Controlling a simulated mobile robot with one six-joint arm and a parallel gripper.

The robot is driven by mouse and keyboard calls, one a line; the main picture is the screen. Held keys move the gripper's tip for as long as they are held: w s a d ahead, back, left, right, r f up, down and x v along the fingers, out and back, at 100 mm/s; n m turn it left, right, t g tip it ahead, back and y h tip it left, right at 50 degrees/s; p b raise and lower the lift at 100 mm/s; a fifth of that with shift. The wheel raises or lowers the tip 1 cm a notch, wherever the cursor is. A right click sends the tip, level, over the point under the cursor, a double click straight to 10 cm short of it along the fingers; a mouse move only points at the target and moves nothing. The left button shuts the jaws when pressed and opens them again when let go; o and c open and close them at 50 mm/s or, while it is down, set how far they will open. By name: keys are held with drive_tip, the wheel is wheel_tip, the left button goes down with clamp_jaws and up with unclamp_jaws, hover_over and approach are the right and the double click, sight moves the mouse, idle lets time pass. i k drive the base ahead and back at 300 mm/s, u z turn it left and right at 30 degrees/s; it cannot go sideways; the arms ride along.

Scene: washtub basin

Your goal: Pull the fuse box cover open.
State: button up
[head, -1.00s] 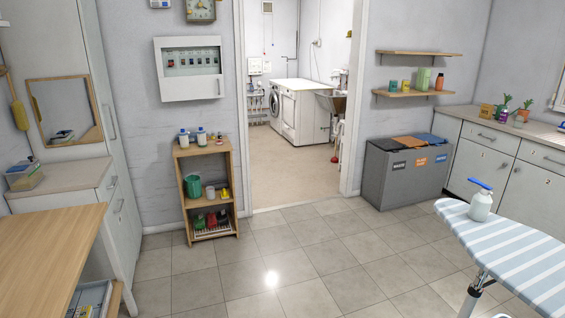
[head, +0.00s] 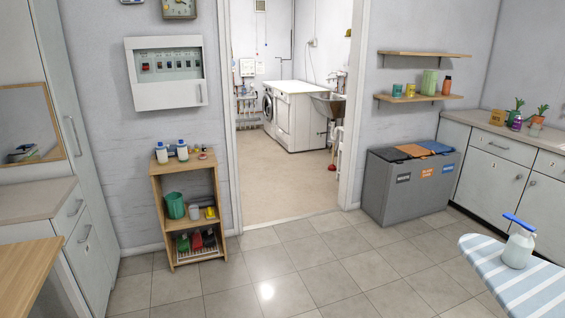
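The fuse box (head: 166,73) is a white wall-mounted box left of the doorway. Its cover (head: 170,98) looks shut, with a window showing a row of switches, one of them red. A small vertical handle (head: 202,94) sits at the cover's lower right. My gripper is not in view.
A wooden shelf unit (head: 156,208) with bottles and a green bucket stands on the floor below the fuse box. A tall cabinet and drawers (head: 85,238) are at left, a wooden tabletop (head: 22,270) at lower left. An ironing board (head: 520,280) is at lower right. Tiled floor (head: 300,262) between is clear.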

sight(175, 94)
drive_tip(key=u, duration=0.2)
drive_tip(key=i, duration=1.65)
drive_tip(key=u, duration=0.75)
drive_tip(key=i, duration=0.6)
drive_tip(key=u, duration=1.15)
drive_tip(key=i, duration=0.95)
drive_tip(key=u, duration=0.55)
